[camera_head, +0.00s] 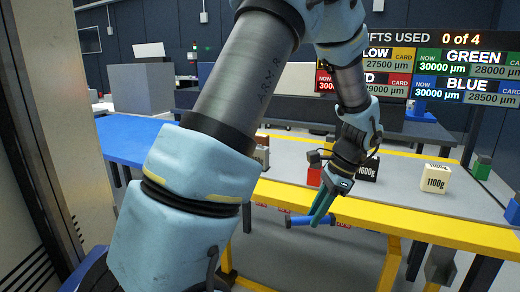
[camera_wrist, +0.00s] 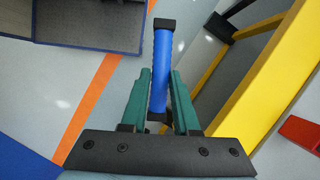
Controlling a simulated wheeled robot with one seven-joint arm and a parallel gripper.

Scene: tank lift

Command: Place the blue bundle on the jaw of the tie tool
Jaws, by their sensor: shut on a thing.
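The blue bundle (camera_head: 298,220) is a blue rod with dark ends. My gripper (camera_head: 320,212) is shut on it, in front of and below the yellow front edge of the table. In the wrist view the blue bundle (camera_wrist: 161,68) lies lengthwise between the two teal fingers of my gripper (camera_wrist: 161,76), with its dark far end sticking out past the fingertips.
The grey table with a yellow edge (camera_head: 430,228) carries a white 1100g block (camera_head: 436,178), a dark 1600g block (camera_head: 368,170) and a red block (camera_head: 314,176). In the wrist view, a yellow beam (camera_wrist: 270,85) runs close on the right. Open floor lies below the bundle.

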